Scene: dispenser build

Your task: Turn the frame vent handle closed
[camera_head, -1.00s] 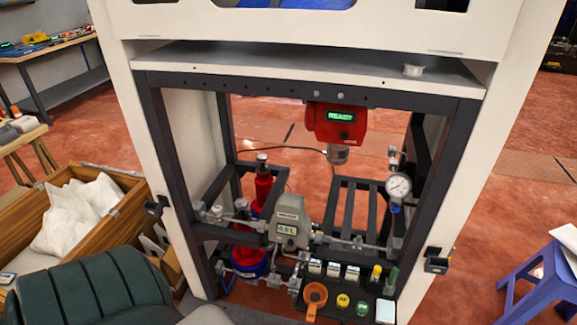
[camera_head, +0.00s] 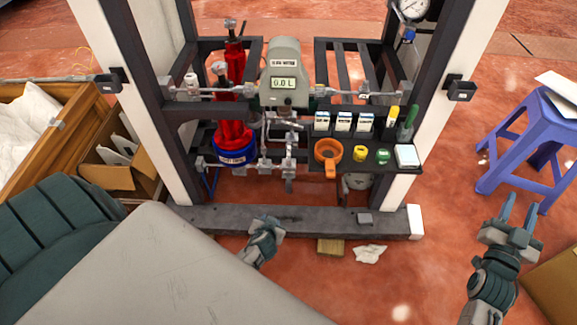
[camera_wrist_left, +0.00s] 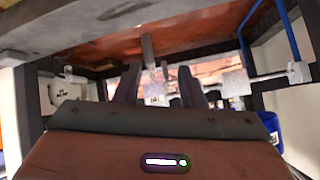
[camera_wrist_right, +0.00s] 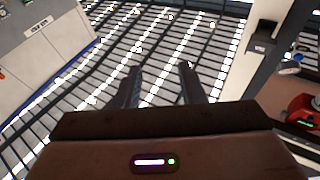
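Grey pipe fittings and valves (camera_head: 276,150) sit under the meter (camera_head: 284,83) on the dark frame. A grey lever-like part (camera_head: 289,184) hangs down among them; I cannot tell for sure whether it is the vent handle. My left gripper (camera_head: 265,228) is low at the front beam, below these fittings. In the left wrist view its two fingers (camera_wrist_left: 159,80) stand apart, with pale fittings beyond them and nothing clearly held. My right gripper (camera_head: 512,212) is open and empty to the right of the frame; its spread fingers also show in the right wrist view (camera_wrist_right: 162,80).
The lower front beam (camera_head: 320,222) crosses just beyond my left gripper. A black shelf (camera_head: 388,181) carries an orange ring holder (camera_head: 327,153) and small caps. A blue stool (camera_head: 540,150) stands at right. A red cylinder (camera_head: 232,105) is left of the meter.

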